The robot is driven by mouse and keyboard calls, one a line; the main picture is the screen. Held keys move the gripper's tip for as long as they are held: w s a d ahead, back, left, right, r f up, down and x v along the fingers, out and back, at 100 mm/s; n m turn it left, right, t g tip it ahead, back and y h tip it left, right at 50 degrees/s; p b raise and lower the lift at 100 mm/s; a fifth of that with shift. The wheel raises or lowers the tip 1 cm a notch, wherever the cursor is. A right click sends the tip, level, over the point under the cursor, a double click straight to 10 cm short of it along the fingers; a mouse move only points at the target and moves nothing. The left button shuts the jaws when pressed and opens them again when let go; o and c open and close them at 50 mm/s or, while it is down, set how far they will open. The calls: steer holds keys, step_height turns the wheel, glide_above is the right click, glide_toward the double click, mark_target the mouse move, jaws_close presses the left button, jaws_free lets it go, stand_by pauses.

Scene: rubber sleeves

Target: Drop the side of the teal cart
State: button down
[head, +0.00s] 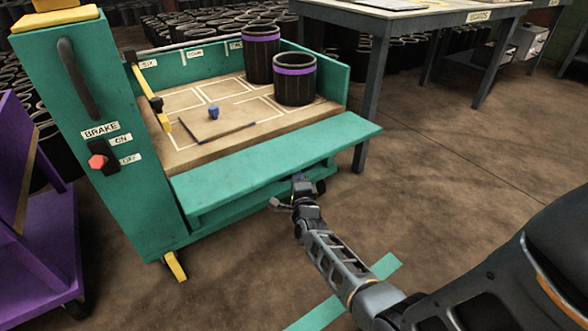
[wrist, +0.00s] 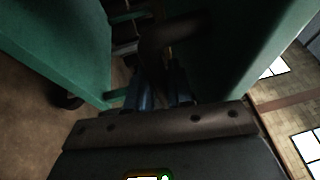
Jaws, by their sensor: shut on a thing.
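The teal cart (head: 110,170) stands at the left in the head view. Its near side panel (head: 275,165) leans outward from the bed's front edge, its broad face turned up. My gripper (head: 301,181) is low in front of the cart, at the panel's outer lower edge towards the right. It is shut on a dark bar-like handle (wrist: 175,38), seen in the wrist view between teal surfaces. In the head view the handle is mostly hidden by the gripper and panel. The blue-grey fingers (wrist: 163,92) are dim in the wrist view.
Two dark tubs with purple bands (head: 295,80) stand on the cart bed, with a flat board (head: 212,127) and a small blue piece (head: 213,113). A brake lever with a red knob (head: 97,161) is on the end post. A purple cart (head: 30,230) is left; a table (head: 410,20) is behind.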

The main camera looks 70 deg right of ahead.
mark_target(295, 166)
step_height(295, 166, up, 2)
steer(key=p, duration=0.3)
steer(key=shift+s+a+g+y, duration=0.1)
steer(key=shift+g+y, duration=0.2)
steer(key=shift+y, duration=0.1)
steer(key=shift+s+a+r+n+p, duration=0.1)
steer(key=shift+r+n+p, duration=0.25)
steer(key=shift+r, duration=0.3)
steer(key=c, duration=1.1)
jaws_free()
steer(key=p+v, duration=0.2)
steer(key=v, duration=0.5)
steer(key=shift+s+a, duration=0.25)
steer(key=shift+a, duration=0.05)
steer(key=shift+f, duration=0.15)
